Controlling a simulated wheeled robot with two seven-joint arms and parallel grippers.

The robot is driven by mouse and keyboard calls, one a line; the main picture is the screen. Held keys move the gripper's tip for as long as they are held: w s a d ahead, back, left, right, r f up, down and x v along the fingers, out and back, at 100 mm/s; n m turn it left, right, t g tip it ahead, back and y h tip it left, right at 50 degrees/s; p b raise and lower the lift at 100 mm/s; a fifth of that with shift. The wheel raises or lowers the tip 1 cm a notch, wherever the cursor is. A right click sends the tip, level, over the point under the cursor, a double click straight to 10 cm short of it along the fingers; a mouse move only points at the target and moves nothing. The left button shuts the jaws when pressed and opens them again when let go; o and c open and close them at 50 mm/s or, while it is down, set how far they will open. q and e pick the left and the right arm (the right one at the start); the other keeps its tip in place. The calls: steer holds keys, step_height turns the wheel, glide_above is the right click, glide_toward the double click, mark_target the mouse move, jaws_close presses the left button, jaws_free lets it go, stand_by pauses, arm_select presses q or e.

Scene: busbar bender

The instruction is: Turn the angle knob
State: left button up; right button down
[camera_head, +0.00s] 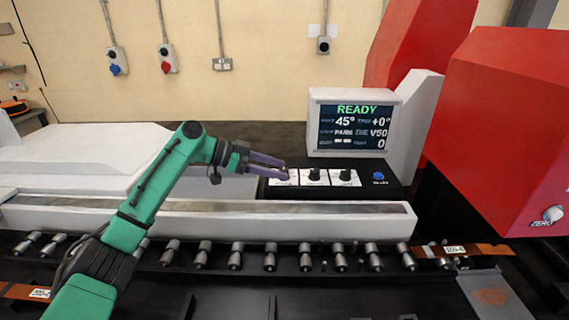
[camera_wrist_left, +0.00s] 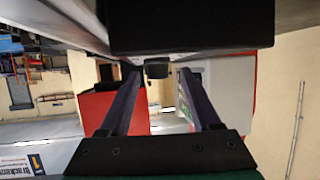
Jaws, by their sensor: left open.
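The control panel (camera_head: 390,190) carries three dark knobs on white label plates whose lettering is too small to read, so I cannot tell which is the angle knob. The middle knob (camera_head: 315,174) and right knob (camera_head: 346,175) show clearly. My left gripper (camera_head: 284,168) reaches in from the left over the leftmost plate (camera_head: 285,181) and mostly hides its knob. In the left wrist view the two fingers (camera_wrist_left: 160,84) are apart, with a dark knob-like piece (camera_wrist_left: 157,70) between their tips; contact cannot be told. My right gripper is not in view.
The screen (camera_head: 350,128) reads READY and 45°. A blue button (camera_head: 378,176) sits right of the knobs. Red machine housings (camera_head: 500,130) stand at the right. A white rail (camera_head: 200,220) and metal rollers (camera_head: 236,256) lie in front.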

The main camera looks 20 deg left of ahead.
arm_select(q)
steer(key=shift+x, duration=0.8)
steer(key=shift+d, duration=0.4)
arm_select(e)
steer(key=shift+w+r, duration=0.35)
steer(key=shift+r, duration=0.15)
arm_select(q)
steer(key=shift+f, duration=0.1)
jaws_close()
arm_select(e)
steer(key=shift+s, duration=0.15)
